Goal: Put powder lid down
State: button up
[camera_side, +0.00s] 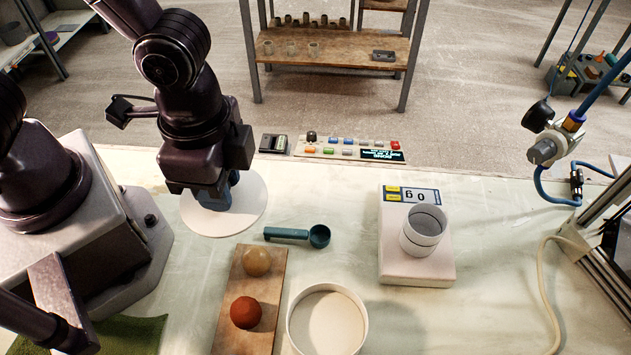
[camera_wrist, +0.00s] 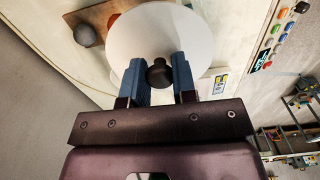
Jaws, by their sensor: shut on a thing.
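The powder lid is a white round disc (camera_side: 246,207) with a dark knob, at the left of the table in the side view. The lid also shows in the wrist view (camera_wrist: 140,38), with its black knob (camera_wrist: 159,73) between the blue fingers. My gripper (camera_side: 222,192) is shut on the knob, and it shows in the wrist view too (camera_wrist: 160,78). The lid looks level, at or just above the table; I cannot tell if it touches. A white round container (camera_side: 361,308) stands open at the bottom centre, apart from the lid, with pale contents.
A wooden board (camera_side: 229,323) holds a tan ball (camera_side: 257,261) and a red ball (camera_side: 245,312). A teal scoop (camera_side: 290,234) lies right of the lid. A scale (camera_side: 418,268) bears a white cup (camera_side: 423,230). A button panel (camera_side: 345,148) lies at the back edge.

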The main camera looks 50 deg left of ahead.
jog(key=w+a+f+n, duration=0.4)
jog(key=w+a+n, duration=0.2)
jog(key=a+n, duration=0.4)
jog(key=n, duration=0.4)
send_over(322, 182)
notch_tip(322, 182, down, 10)
jog(key=shift+s+f, duration=0.1)
jog(key=shift+s, duration=0.05)
jog(key=shift+w+f, duration=0.2)
jog(key=shift+f, duration=1.5)
jog(key=shift+f, duration=0.1)
jog(key=o, duration=0.9)
